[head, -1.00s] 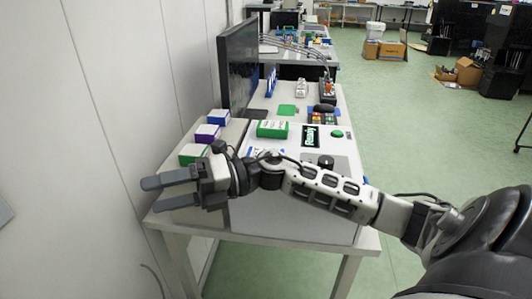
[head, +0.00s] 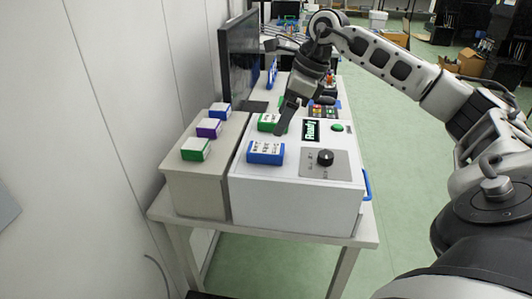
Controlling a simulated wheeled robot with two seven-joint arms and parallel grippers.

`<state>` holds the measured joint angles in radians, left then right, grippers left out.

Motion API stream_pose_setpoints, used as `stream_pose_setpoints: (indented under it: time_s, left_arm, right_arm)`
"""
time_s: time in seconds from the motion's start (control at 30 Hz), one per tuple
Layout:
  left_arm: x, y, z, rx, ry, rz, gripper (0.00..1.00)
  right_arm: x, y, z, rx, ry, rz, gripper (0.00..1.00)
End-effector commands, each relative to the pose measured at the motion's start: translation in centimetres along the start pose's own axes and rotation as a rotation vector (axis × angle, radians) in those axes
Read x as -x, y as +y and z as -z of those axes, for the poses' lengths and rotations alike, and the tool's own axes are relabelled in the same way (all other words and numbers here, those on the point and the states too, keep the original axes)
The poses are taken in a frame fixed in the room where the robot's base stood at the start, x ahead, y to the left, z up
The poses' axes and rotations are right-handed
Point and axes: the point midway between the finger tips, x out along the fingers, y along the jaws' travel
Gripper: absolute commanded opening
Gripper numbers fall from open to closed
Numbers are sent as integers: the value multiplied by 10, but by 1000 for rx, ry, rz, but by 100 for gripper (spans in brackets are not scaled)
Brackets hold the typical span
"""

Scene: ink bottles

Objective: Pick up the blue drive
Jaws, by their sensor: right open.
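The blue drive (head: 266,152), a small blue block with a white labelled top, lies on the front left of the white machine's top. My right gripper (head: 281,126) is open and points down, above and just behind the blue drive as seen here. One dark finger shows clearly; the other cannot be made out. The gripper appears apart from the drive and holds nothing. A green drive (head: 267,122) lies behind the blue one, partly covered by the finger. My left gripper is not in view.
The white machine (head: 291,205) has a "Ready" display (head: 311,130), a green button (head: 338,128) and a black knob (head: 325,157). A beige box (head: 193,185) at left carries green, purple and blue blocks. A black monitor (head: 238,62) stands behind it.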

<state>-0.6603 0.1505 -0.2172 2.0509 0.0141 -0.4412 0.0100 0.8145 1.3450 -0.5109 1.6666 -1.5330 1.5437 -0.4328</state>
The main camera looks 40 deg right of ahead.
Motion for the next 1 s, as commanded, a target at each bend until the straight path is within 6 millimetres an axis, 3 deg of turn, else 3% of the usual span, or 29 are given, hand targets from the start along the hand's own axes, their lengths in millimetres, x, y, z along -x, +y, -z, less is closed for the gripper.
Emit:
stream_pose_setpoints:
  time_s: [0.1,0.37,0.63,0.97,1.0]
  left_arm:
    - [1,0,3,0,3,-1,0]
    - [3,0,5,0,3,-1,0]
    - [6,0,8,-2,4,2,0]
    - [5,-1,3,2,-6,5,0]
    - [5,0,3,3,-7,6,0]
  right_arm:
    - [-21,1,-1,0,0,-3,76]
    - [-40,1,-1,1,-1,-3,76]
    - [-78,3,-1,0,-1,-3,76]
    - [-87,2,0,1,-2,-1,76]
    - [-87,2,0,1,-2,-1,65]
